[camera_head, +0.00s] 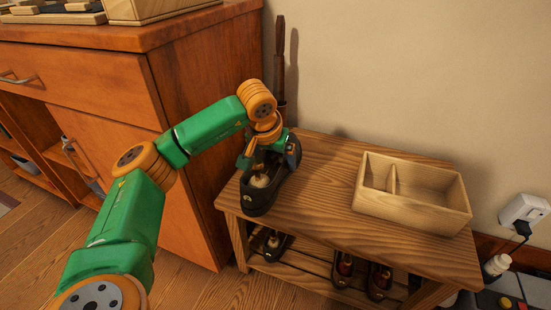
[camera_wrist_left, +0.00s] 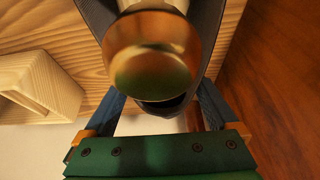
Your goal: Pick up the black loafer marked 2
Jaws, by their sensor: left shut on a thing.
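In the left wrist view the dark loafer (camera_wrist_left: 165,107) shows between the fingers. No number is readable on it. My right gripper is not in view.
A divided wooden box (camera_head: 420,208) stands on the right of the bench (camera_head: 325,180). Several dark shoes (camera_head: 345,266) are on the lower shelf. A wooden cabinet (camera_head: 110,85) stands close on the left. A tall dark object (camera_head: 280,60) stands behind the gripper against the wall.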

